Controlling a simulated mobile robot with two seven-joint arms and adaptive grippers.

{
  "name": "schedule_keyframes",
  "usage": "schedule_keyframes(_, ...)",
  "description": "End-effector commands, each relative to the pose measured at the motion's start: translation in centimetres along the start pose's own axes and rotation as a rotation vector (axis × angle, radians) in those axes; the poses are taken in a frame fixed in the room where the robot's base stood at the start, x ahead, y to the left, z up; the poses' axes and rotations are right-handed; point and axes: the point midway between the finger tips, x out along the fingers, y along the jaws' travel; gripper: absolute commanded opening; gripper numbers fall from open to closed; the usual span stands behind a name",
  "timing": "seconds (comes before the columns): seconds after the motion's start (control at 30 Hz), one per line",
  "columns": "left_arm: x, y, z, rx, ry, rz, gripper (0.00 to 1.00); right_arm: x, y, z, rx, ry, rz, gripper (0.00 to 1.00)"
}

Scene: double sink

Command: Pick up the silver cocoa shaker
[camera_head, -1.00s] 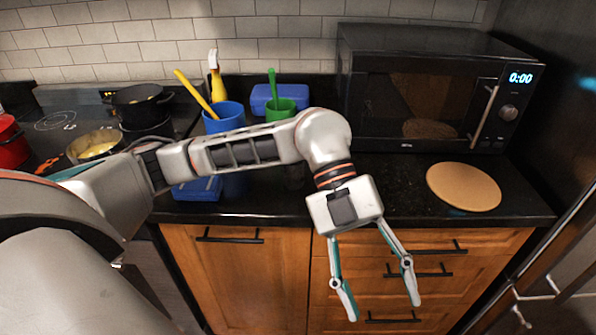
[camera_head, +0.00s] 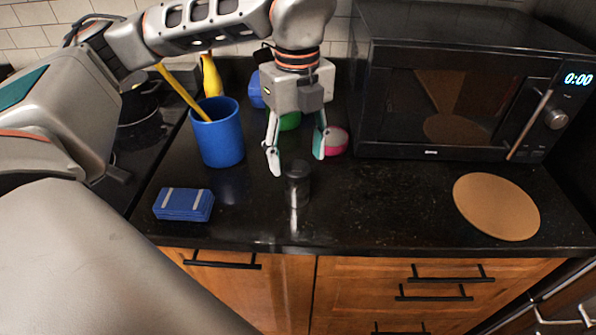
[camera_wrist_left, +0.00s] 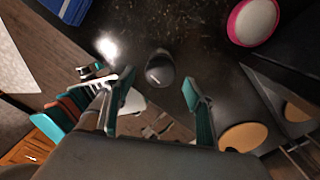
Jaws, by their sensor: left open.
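The cocoa shaker (camera_head: 297,184) stands upright on the black counter in the head view, with a dark top and a shiny silver lower part. My left gripper (camera_head: 296,166) points down with its fingers spread, above and slightly behind the shaker in the picture. In the left wrist view the shaker (camera_wrist_left: 160,68) shows from above, ahead of the gap between the open fingers (camera_wrist_left: 155,92). Nothing is between the fingers, and they do not appear to touch the shaker. My right gripper is not in view.
A blue cup (camera_head: 218,135) with a yellow utensil and a blue box (camera_head: 184,204) are to the left. A pink-rimmed round item (camera_head: 336,141) and green item (camera_head: 289,121) are behind the gripper. A microwave (camera_head: 450,90) and round board (camera_head: 497,206) are to the right. The counter between is clear.

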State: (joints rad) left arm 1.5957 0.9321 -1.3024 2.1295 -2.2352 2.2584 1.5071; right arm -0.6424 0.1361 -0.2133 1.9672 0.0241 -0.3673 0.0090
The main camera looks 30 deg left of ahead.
Motion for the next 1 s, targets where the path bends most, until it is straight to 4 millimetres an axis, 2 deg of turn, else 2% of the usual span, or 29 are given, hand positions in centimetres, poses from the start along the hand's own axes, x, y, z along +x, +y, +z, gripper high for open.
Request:
schedule_keyframes(0.37, 3.1, 0.1, 0.1, -0.002, -0.001, 0.002, 0.55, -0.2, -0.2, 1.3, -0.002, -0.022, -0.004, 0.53)
schedule_keyframes(0.7, 7.4, 0.0, 0.2, -0.002, 0.0, 0.003, 0.55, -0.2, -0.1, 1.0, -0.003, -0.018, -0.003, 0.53)
schedule_keyframes(1.0, 7.8, -0.1, 0.2, -0.001, -0.001, 0.0, 0.55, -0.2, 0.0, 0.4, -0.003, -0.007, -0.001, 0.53)
